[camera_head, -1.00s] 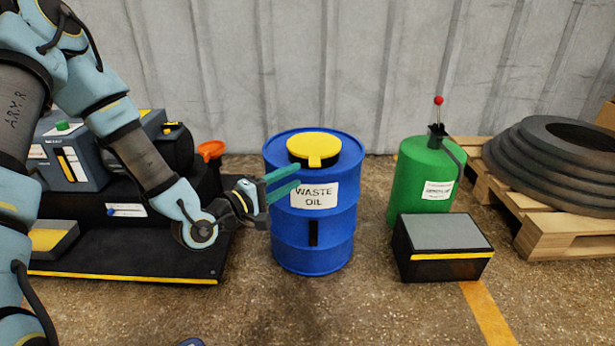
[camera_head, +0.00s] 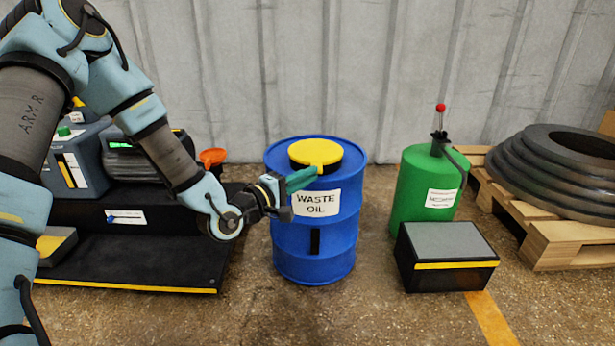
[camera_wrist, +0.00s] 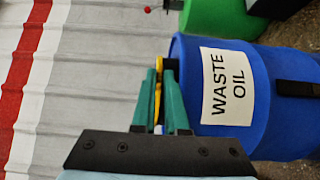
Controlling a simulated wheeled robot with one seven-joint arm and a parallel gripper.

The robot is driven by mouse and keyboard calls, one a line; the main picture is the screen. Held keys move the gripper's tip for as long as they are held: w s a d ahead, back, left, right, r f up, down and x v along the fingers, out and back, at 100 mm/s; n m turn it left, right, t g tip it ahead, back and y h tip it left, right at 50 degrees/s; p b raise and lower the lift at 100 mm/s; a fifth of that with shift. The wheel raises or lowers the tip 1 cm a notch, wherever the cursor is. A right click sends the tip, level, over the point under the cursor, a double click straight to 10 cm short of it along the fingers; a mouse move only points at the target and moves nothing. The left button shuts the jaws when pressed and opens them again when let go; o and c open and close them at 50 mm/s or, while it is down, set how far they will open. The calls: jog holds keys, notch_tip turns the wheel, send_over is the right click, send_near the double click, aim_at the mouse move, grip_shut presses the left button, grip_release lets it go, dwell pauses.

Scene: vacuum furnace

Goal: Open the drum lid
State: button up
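The blue waste oil drum (camera_head: 290,245) stands upright on the floor in the middle of the head view. Its round yellow lid (camera_head: 315,150) lies flat on top, looks closed, and has a tab at the front. My gripper (camera_head: 314,173) reaches in from the left to this tab. In the wrist view the drum (camera_wrist: 270,95) appears on its side, and a yellow edge of the lid (camera_wrist: 159,62) shows between the green fingers of my gripper (camera_wrist: 159,80). The fingers are close together on either side of it. The exact contact is partly hidden.
A green canister (camera_head: 415,190) with a red-tipped lever and a black box (camera_head: 448,272) stand to the right. Tires (camera_head: 550,170) lie on a wooden pallet (camera_head: 560,240). A pump unit on a black base (camera_head: 130,265) stands left. The grey wall is behind; the front floor is clear.

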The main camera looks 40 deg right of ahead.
grip_shut()
dwell(0.8)
